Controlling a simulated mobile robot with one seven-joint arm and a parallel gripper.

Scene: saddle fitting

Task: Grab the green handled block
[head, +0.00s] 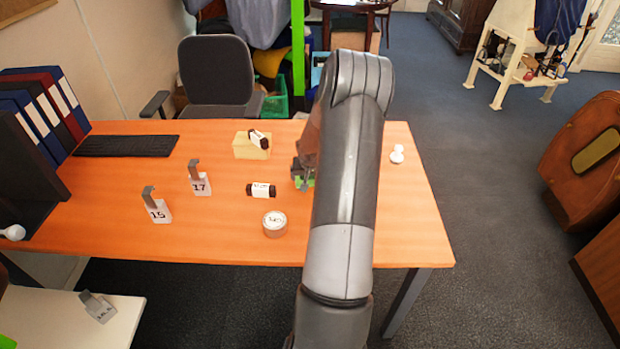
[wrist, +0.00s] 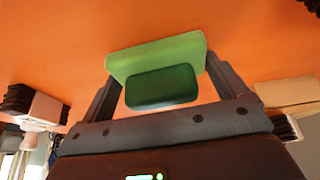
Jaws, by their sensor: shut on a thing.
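The green handled block is in the wrist view, with a light green body (wrist: 160,52) and a dark green handle (wrist: 162,88) facing my camera. My gripper (wrist: 158,76) has one finger on each side of it and is shut on it. In the head view my gripper (head: 303,174) is over the table's right half, mostly hidden by my arm. Only a small bit of green block (head: 309,182) shows there. I cannot tell whether the block touches the table.
On the orange table (head: 220,235), left of my gripper, are a yellow block (head: 243,151) with a black-and-white piece on it, a similar piece (head: 261,190), a round tin (head: 274,226), and hooked blocks 17 (head: 200,184) and 16 (head: 158,211). A white pawn-like piece (head: 397,155) stands right.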

